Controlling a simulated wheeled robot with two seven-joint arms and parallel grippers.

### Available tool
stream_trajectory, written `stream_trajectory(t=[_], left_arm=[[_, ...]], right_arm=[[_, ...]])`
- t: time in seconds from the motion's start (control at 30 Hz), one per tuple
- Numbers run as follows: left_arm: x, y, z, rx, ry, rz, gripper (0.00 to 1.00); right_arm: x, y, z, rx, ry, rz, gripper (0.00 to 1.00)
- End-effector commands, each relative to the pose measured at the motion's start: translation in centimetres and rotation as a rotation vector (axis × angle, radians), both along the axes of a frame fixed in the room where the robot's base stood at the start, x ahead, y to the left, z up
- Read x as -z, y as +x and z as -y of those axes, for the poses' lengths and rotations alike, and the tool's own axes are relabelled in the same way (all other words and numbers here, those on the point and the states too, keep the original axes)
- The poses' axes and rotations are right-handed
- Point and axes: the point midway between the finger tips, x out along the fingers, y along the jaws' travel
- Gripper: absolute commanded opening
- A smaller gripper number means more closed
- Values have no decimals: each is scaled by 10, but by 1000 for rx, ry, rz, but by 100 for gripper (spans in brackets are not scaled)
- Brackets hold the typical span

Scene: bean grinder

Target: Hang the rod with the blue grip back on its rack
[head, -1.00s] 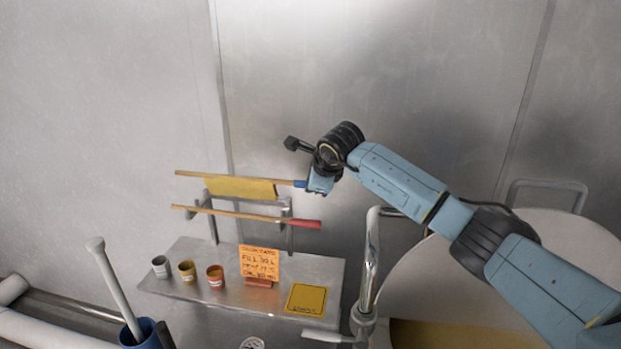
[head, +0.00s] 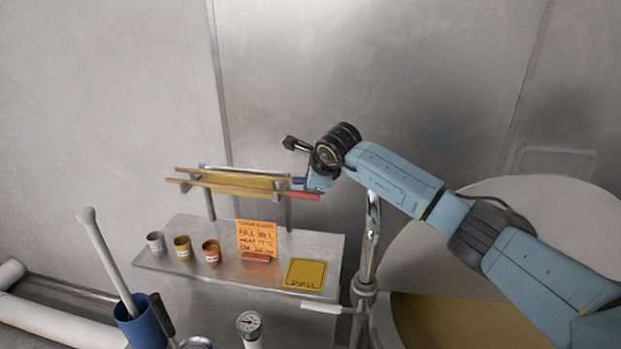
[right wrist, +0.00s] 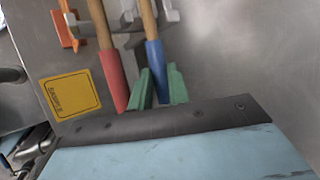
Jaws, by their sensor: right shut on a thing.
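The rod with the blue grip (right wrist: 155,68) is in my right gripper (right wrist: 160,90). Its green fingers close around the lower end of the grip in the right wrist view. In the head view my right gripper (head: 317,181) is at the right end of the rack (head: 288,213). The wooden shaft of the held rod (head: 190,170) extends left along the rack, about level with its top. I cannot tell whether the shaft touches the hooks. A second rod with a red grip (head: 305,196) lies across the rack, just in front and below. My left gripper is out of view.
Below the rack, a metal shelf (head: 190,270) holds three small cups (head: 182,248), an orange note (head: 257,238) and a yellow card (head: 304,274). A chrome pipe (head: 371,240) and a large round vessel (head: 480,205) stand right. A blue container (head: 140,328) is front left.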

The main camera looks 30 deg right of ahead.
Motion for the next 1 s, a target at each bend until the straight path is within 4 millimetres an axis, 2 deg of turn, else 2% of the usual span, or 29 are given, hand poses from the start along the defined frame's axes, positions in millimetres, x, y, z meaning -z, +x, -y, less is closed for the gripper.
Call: stream_trajectory(t=[0.33,0.37,0.53,0.83,1.0], left_arm=[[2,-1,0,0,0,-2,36],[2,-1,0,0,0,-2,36],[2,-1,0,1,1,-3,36],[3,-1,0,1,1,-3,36],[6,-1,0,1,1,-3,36]], right_arm=[[2,0,0,0,1,1,0],[2,0,0,0,1,1,22],[2,0,0,1,1,0,43],[2,-1,0,0,0,0,43],[-7,-8,0,-1,1,3,43]])
